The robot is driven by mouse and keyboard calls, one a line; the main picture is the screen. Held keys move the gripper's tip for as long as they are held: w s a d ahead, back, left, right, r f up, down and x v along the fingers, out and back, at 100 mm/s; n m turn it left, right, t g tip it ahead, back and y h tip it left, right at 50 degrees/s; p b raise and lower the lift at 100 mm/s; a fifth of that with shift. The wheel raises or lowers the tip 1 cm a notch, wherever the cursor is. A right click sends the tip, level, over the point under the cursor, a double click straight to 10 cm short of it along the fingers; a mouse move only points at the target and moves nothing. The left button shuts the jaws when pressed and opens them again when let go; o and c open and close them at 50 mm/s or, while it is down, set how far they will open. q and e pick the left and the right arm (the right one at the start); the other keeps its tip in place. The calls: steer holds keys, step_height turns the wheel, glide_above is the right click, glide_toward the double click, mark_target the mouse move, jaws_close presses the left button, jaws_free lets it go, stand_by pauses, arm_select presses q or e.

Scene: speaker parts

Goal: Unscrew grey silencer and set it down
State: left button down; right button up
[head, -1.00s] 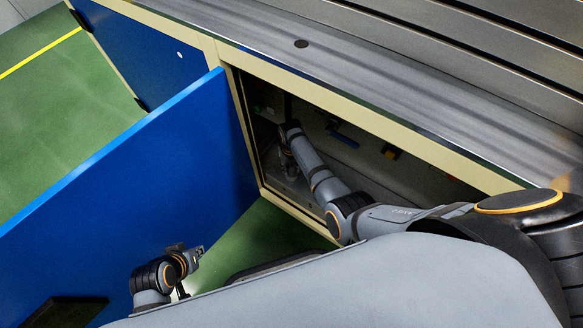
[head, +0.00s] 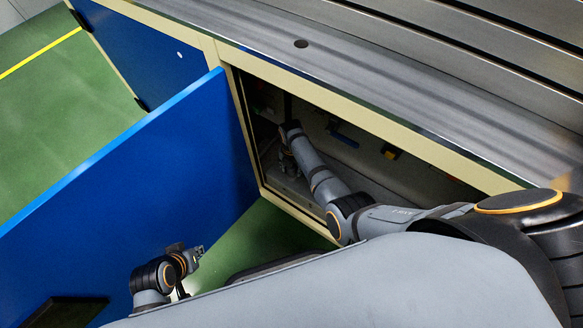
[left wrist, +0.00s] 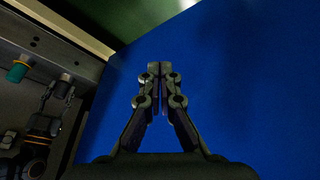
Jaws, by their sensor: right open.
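My right arm reaches into the open cabinet in the head view, and its gripper (head: 287,163) is deep inside, small and dark. In the left wrist view my right gripper (left wrist: 60,88) shows at the left, its fingers spread open near the cabinet's back wall. I cannot pick out the grey silencer for certain; it may be hidden by the gripper or lost in shadow. A teal cylindrical part (left wrist: 17,71) sits to the left of that gripper. My left gripper (head: 198,252) is outside, in front of the blue door, with its fingers together and empty (left wrist: 158,70).
The blue door (head: 130,165) stands swung open at the left of the cabinet. The cream frame (head: 310,215) bounds the opening around my right arm. A blue handle (head: 344,138) and a yellow part (head: 390,153) are inside. Green floor (head: 265,240) is clear below.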

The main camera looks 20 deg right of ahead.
steer(key=shift+m, duration=0.3)
steer(key=shift+c, duration=0.4)
steer(key=c, duration=0.6)
steer(key=shift+o, duration=0.2)
steer(key=n, duration=0.7)
steer(key=o, duration=0.6)
steer(key=shift+o, duration=0.2)
